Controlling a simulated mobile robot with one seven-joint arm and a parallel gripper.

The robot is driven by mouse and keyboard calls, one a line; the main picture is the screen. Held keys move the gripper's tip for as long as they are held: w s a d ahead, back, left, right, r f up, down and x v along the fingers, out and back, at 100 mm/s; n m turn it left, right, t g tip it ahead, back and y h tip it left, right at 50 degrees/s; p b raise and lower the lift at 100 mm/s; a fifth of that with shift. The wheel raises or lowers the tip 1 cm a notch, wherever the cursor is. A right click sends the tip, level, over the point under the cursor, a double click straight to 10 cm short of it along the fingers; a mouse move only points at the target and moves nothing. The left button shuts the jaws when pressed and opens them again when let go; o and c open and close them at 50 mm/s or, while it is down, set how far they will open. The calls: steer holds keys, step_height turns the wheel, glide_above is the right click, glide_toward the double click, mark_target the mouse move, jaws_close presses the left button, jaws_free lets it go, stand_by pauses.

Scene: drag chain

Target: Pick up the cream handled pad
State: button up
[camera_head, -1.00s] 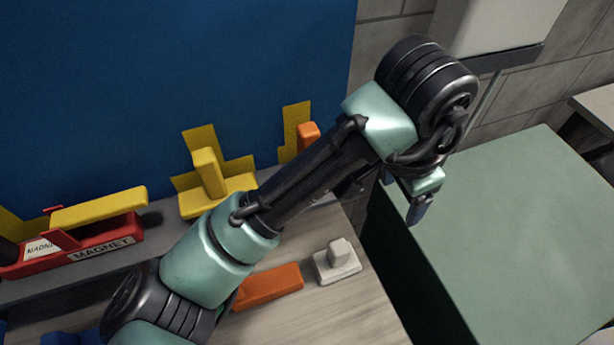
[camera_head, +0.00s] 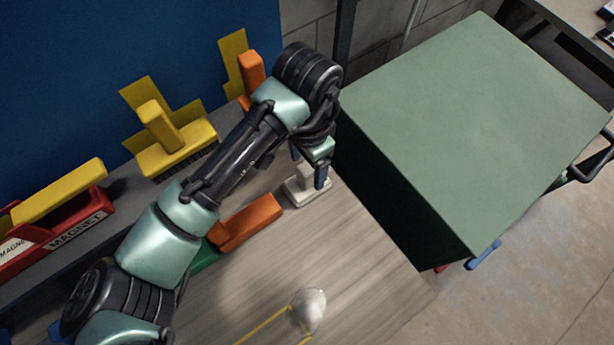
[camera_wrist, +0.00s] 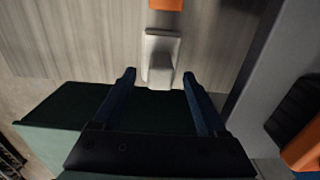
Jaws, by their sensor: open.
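The cream handled pad (camera_head: 299,196) lies on the wooden bench top near its right edge, with its raised handle upward. My gripper (camera_head: 310,180) is above it in the head view and hides part of the pad and handle. In the wrist view the pad (camera_wrist: 161,48) lies ahead of the fingertips, its handle end between the lines of the two blue fingers. My gripper (camera_wrist: 158,80) is open there, with nothing held.
An orange block (camera_head: 245,222) lies left of the pad. A yellow handled brush (camera_head: 172,140) and a red magnet holder (camera_head: 55,240) stand along the back. A green cabinet (camera_head: 470,120) stands right, across a dark gap. A whitish rounded object (camera_head: 309,308) lies at the front.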

step_height(320, 180, down, 2)
steer(key=shift+f, duration=0.1)
jaws_close()
stand_by(0.4)
